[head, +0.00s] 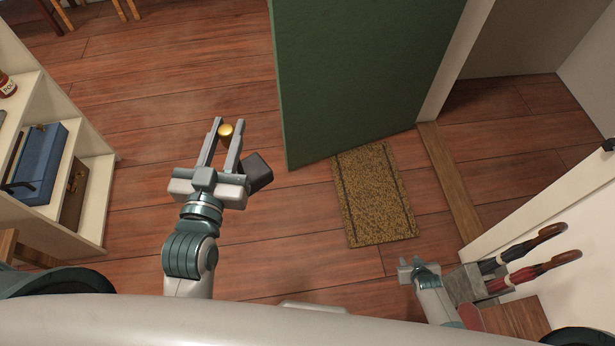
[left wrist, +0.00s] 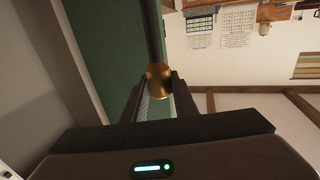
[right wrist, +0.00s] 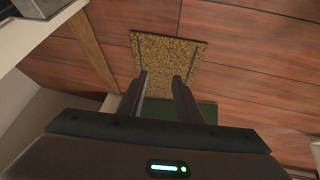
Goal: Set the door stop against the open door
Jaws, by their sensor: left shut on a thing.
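The door stop appears as a gold knob (head: 226,131) with a dark block (head: 259,172) partly hidden behind my gripper. My left gripper (head: 226,128) is shut on it at the knob. In the left wrist view the knob (left wrist: 158,80) sits between the fingers, with a dark bar running up from it. The block is left of the green door's (head: 365,75) near bottom edge, with a small gap in the picture. I cannot tell whether it touches the floor. The door stands open. My right gripper (head: 412,264) is open and empty at the lower right.
A brown doormat (head: 372,195) lies on the wood floor before the doorway sill (head: 450,180). A grey stand (head: 468,284) with umbrellas is beside my right gripper. Shelves (head: 92,205) with a blue box (head: 40,165) stand at left. The floor left of the door is clear.

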